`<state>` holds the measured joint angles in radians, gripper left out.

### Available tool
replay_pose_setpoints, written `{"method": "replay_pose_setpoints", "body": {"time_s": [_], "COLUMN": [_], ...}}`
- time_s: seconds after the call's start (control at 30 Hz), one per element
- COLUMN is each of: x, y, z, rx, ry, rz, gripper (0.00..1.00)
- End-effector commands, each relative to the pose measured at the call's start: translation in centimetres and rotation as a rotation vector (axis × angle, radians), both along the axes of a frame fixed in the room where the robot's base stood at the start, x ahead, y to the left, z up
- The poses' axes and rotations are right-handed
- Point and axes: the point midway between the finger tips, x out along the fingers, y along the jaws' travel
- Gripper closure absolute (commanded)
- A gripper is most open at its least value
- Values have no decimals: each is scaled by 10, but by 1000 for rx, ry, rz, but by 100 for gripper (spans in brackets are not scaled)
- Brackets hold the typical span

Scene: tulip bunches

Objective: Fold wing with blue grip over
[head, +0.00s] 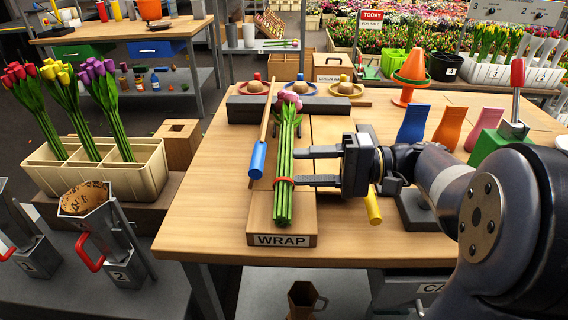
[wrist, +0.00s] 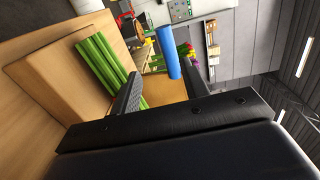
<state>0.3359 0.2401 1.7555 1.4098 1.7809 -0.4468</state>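The blue grip (head: 257,160) is an upright-looking cylinder at the left of the WRAP board (head: 264,228), on the near end of a thin wooden edge (head: 268,100), apparently the wing's. A bunch of green stems (head: 283,165) with pink tulip heads and a red band lies along the board, right of the grip. My gripper (head: 298,167) is open, its fingers pointing left at the stems, short of the blue grip. In the wrist view the blue grip (wrist: 168,52) shows beyond and between the fingers, with the stems (wrist: 103,62) beside them. The wing's face is hard to make out.
A yellow grip (head: 374,206) is right of the board, below my gripper. Blue, orange and pink stands (head: 449,126) and a green block with a red-handled lever (head: 494,145) are at the right. A tulip crate (head: 140,178) stands left of the table.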

Motion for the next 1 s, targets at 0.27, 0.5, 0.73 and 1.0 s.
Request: {"method": "replay_pose_setpoints", "body": {"time_s": [0.27,0.5,0.73,1.0], "x": [-2,-3,-3,-1], "y": [-34,-39,-37,-9], "z": [3,2,2,0], "rx": [1,1,1,2], "ry": [1,0,0,-2], "rz": [-2,-1,0,4], "gripper": [57,57,57,57]}}
